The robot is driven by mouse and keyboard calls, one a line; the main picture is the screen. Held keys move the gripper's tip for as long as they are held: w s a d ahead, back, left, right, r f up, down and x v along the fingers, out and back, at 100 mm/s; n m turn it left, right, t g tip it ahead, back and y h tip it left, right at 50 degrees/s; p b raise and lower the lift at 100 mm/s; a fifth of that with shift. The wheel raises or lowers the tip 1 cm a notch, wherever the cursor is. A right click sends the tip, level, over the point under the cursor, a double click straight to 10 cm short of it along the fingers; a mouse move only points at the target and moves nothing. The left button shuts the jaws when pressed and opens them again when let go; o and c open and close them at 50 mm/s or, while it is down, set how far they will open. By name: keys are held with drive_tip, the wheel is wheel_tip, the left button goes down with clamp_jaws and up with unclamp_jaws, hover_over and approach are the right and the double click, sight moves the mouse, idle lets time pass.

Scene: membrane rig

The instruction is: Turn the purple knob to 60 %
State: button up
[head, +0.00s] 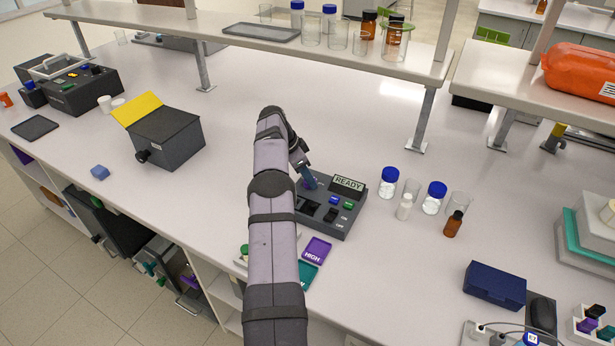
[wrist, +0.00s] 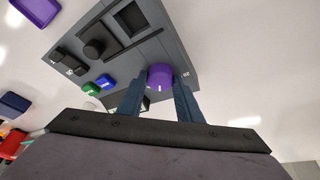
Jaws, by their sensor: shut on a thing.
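The purple knob (wrist: 160,77) is on the dark control panel (wrist: 185,50) in the wrist view, with a short white mark on its lower side. My gripper (wrist: 160,95) has its two blue fingers on either side of the knob and is shut on it. In the head view my gripper (head: 309,180) reaches down to the left back part of the panel (head: 325,232), and the knob is mostly hidden there. The panel's display (head: 348,184) reads READY. The knob's percentage cannot be read.
Green (head: 348,205) and blue (head: 335,200) buttons and black controls sit close to the knob. A purple HIGH tray (head: 317,249) lies before the panel. Blue-capped jars (head: 389,182) stand to the right. A dark box with a yellow lid (head: 165,137) stands to the left.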

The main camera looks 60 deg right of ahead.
drive_tip(key=o, duration=1)
drive_tip(key=shift+o, duration=0.2)
drive_tip(key=b+v, duration=0.2)
drive_tip(key=v, duration=0.5)
drive_tip(key=shift+r, duration=0.2)
drive_tip(key=shift+a, duration=0.1)
